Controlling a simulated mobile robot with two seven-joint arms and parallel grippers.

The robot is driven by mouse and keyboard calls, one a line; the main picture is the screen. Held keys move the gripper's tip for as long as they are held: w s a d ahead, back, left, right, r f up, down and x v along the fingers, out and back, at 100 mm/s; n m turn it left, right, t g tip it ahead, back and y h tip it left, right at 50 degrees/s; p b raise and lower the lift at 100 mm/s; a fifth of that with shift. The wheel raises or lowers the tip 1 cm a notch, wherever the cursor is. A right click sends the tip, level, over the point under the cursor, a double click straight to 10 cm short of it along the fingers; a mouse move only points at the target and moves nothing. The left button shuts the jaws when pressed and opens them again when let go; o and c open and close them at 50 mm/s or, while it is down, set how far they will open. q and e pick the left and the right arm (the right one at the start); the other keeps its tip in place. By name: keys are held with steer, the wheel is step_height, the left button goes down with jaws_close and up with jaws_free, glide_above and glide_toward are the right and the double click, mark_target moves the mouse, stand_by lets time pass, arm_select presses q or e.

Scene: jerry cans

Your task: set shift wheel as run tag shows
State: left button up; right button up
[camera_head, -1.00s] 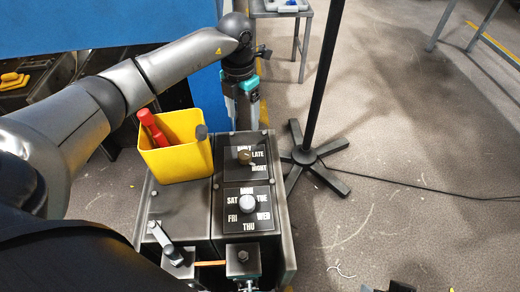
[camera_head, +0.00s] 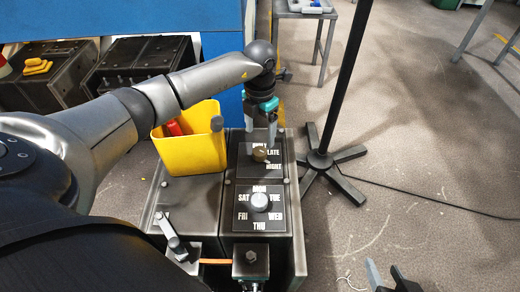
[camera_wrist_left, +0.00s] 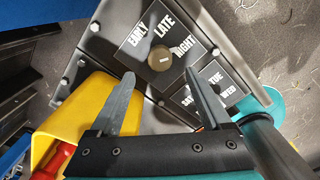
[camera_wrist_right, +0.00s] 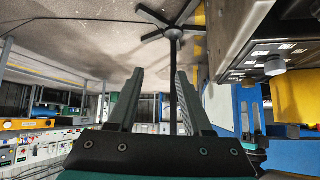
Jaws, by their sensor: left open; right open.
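The shift wheel is a round brown knob (camera_head: 260,154) on a dark plate lettered EARLY, LATE and NIGHT. In the left wrist view the knob (camera_wrist_left: 161,58) has a short pale mark on its face; which word it marks I cannot tell. My left gripper (camera_head: 262,138) is open above the far side of this plate, its fingers apart and empty, and it hides part of EARLY in the head view. My right gripper (camera_head: 386,268) is open and empty, low at the right, away from the box. I cannot make out a run tag in any view.
A day wheel with a grey knob (camera_head: 259,202) sits just nearer on the same box. A yellow bin (camera_head: 190,150) holding a red-handled thing stands left of the plates. A black pole (camera_head: 346,90) on a splayed foot stands on the floor to the right.

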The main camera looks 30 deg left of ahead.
mark_target(260, 151)
arm_select(q)
steer(key=shift+f+b, duration=0.4)
steer(key=shift+f, duration=0.55)
steer(key=shift+f+b, duration=0.55)
steer(key=shift+f, duration=0.45)
steer(key=shift+f+b, duration=0.5)
steer(key=shift+f, duration=0.45)
steer(key=shift+f+b, duration=0.35)
steer(key=shift+f, duration=0.3)
arm_select(e)
steer(key=a+r+t+y, duration=0.3)
steer(key=a+t, duration=0.3)
steer(key=shift+w+m+t, duration=0.3)
steer(key=shift+w, duration=0.1)
arm_select(q)
steer(key=shift+c, duration=0.3)
jaws_close()
arm_select(e)
steer(key=shift+f, duration=0.15)
